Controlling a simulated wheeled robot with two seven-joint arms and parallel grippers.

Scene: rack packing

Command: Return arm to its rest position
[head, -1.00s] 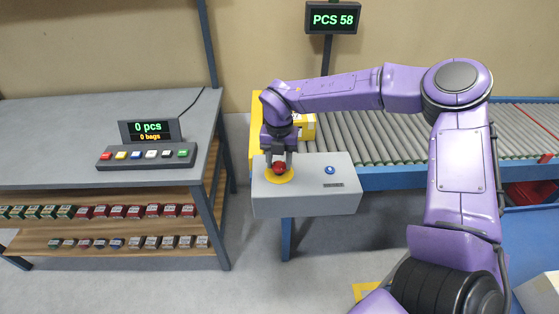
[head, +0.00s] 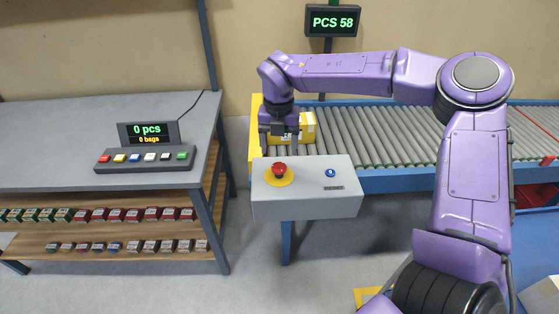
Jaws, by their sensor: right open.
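My right arm is purple and reaches in from the right of the head view. The button sits on a yellow disc on a grey control box (head: 305,202), which also has a small blue button (head: 331,173). My left gripper is not in the view.
A roller conveyor (head: 400,140) runs behind the box, with a yellow carton (head: 306,127) at its left end. A grey table (head: 60,125) with a button panel (head: 146,158) stands left. A display (head: 332,20) reads PCS 58.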

